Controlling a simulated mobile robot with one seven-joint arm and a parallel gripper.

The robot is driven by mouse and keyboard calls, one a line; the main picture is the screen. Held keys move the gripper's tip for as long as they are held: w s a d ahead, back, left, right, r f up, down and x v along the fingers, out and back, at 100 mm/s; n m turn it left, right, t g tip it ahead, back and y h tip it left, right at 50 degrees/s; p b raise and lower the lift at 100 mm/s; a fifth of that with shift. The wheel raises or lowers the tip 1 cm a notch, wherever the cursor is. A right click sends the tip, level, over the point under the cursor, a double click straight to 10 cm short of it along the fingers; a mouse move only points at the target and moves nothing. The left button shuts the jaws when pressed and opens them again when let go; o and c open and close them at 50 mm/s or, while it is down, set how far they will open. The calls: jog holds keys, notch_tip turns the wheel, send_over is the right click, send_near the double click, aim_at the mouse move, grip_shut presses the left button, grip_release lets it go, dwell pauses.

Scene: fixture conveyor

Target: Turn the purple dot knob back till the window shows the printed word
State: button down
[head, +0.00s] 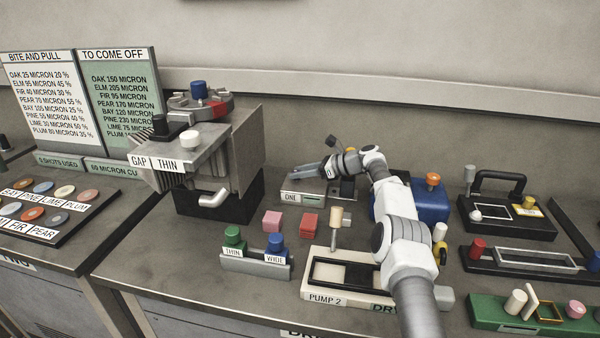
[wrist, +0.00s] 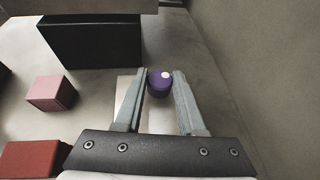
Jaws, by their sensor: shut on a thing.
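A purple knob (wrist: 158,85) with a white dot on its top, towards the upper right of its face, stands between my fingertips in the wrist view. My gripper (wrist: 160,76) is shut on it, one finger on each side. The knob sits on a pale block (wrist: 160,120). In the head view my gripper (head: 294,174) is low over this small grey block (head: 303,198), whose front plate reads ONE. The fingers hide the knob there.
A pink cube (head: 271,221) and a red block (head: 309,224) lie in front of the grey block. A press-like machine (head: 205,155) marked GAP THIN stands to the left. A blue box (head: 430,200) is right of my arm. A pump tray (head: 340,291) is in front.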

jog(key=c, duration=0.5)
grip_release()
jog(key=shift+d, duration=0.25)
jog(key=shift+a, duration=0.15)
jog(key=shift+w+a+m+t+b, duration=0.15)
jog(key=shift+m+t+b, duration=0.2)
jog(key=shift+b, duration=0.65)
jog(key=shift+m+t+h+b, duration=0.35)
jog(key=shift+t+b, duration=0.1)
jog(key=shift+b, duration=0.35)
jog(key=shift+s+f+t+b, duration=0.2)
jog(key=shift+f+t+b, duration=0.1)
jog(key=shift+b, duration=0.65)
jog(key=shift+s+m+t+h+b, duration=0.1)
jog(key=shift+m+t+h+b, duration=0.4)
jog(key=shift+b, duration=0.55)
jog(key=m+b, duration=0.1)
jog(key=b, duration=0.2)
jog(key=m+t+h+b, duration=0.1)
jog(key=b, duration=0.3)
jog(key=shift+s+a+t+h, duration=0.1)
jog(key=shift+s+t+h, duration=0.05)
jog(key=shift+t+h, duration=0.15)
